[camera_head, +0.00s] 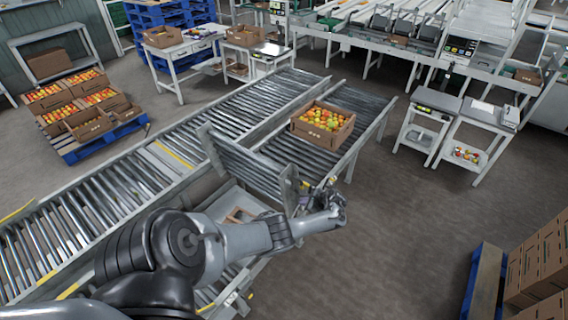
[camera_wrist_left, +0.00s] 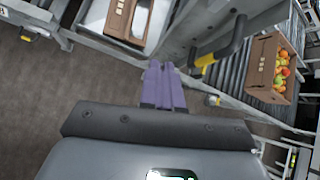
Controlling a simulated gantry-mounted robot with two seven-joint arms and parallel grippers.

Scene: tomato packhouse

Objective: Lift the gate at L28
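The gate (camera_head: 245,165) is a short roller section between the conveyor stretches. It stands tilted up out of line with the rollers around it. Its free end has a grey plate (camera_head: 289,190), and in the left wrist view a black and yellow handle (camera_wrist_left: 220,48) shows on it. My left gripper (camera_head: 332,198) is beside this plate, on its right. In the left wrist view its purple fingers (camera_wrist_left: 164,84) lie together with nothing visible between them. The handle is just to the right of the fingertips, apart from them. My right gripper is in neither view.
A carton of tomatoes (camera_head: 322,118) stands on the conveyor just beyond the gate; it also shows in the left wrist view (camera_wrist_left: 262,70). An open carton (camera_wrist_left: 126,20) lies on a shelf below the gate. Small tables (camera_head: 428,122) stand right.

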